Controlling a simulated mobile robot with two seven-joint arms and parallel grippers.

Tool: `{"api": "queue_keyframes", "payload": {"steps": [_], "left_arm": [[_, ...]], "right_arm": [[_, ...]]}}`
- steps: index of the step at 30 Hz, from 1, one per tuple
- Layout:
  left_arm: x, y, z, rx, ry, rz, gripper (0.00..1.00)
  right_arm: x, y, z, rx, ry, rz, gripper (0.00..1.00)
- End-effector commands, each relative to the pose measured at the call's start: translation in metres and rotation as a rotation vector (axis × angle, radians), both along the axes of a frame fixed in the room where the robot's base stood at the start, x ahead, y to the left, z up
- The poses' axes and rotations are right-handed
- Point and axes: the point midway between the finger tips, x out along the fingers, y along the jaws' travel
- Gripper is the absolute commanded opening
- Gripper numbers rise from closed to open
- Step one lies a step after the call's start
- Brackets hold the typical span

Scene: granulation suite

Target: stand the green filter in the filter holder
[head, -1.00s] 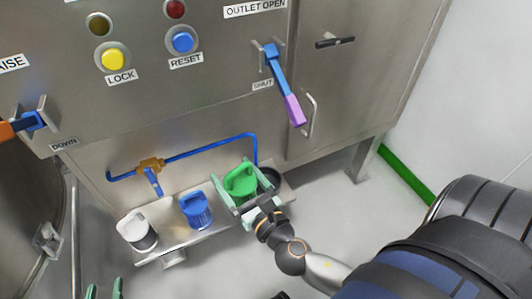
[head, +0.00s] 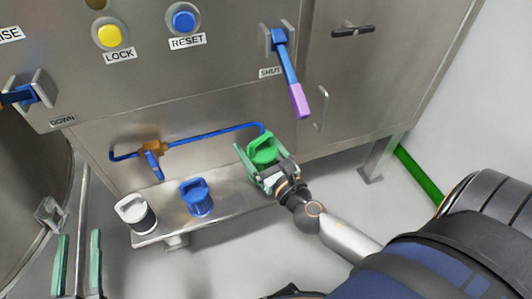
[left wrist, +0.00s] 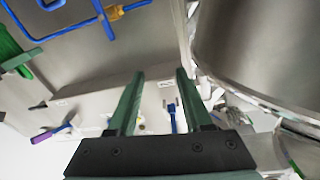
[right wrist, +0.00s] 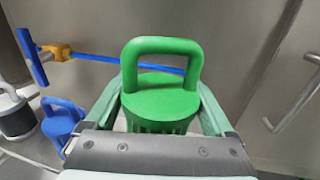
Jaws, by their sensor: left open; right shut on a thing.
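The green filter (head: 262,149) has a loop handle and is upright at the right end of the steel shelf (head: 225,215). My right gripper (head: 268,163) is shut on it, one finger on each side. The right wrist view shows the green filter (right wrist: 160,100) between the fingers. The filter holder, a dark ring seen earlier at the shelf's right end, is hidden behind the filter and gripper. I cannot tell whether the filter is above it or in it. My left gripper (head: 78,258) is open and empty at the lower left; its fingers also fill the left wrist view (left wrist: 158,76).
A blue filter (head: 197,198) and a white and dark one (head: 137,213) stand on the shelf to the left. A blue pipe (head: 210,132) with a brass valve (head: 152,147) runs behind. The blue and purple outlet lever (head: 290,78) hangs above.

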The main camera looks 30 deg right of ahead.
Motion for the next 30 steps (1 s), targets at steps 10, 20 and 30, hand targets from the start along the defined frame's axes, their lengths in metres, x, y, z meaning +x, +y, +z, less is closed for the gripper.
{"api": "queue_keyframes", "payload": {"steps": [10, 20, 30], "left_arm": [[-0.02, -0.007, 0.089, 0.0, -0.392, -0.057, 0.5], [-0.068, -0.016, 0.155, -0.001, -0.747, -0.131, 0.5], [-0.073, -0.018, 0.143, -0.021, -0.764, -0.149, 0.5]], "right_arm": [[0.018, -0.023, -0.024, 0.001, -0.001, 0.0, 0.23], [0.029, -0.038, -0.047, 0.0, -0.001, 0.0, 0.23], [0.039, -0.051, -0.066, 0.0, -0.002, -0.001, 0.23]]}}
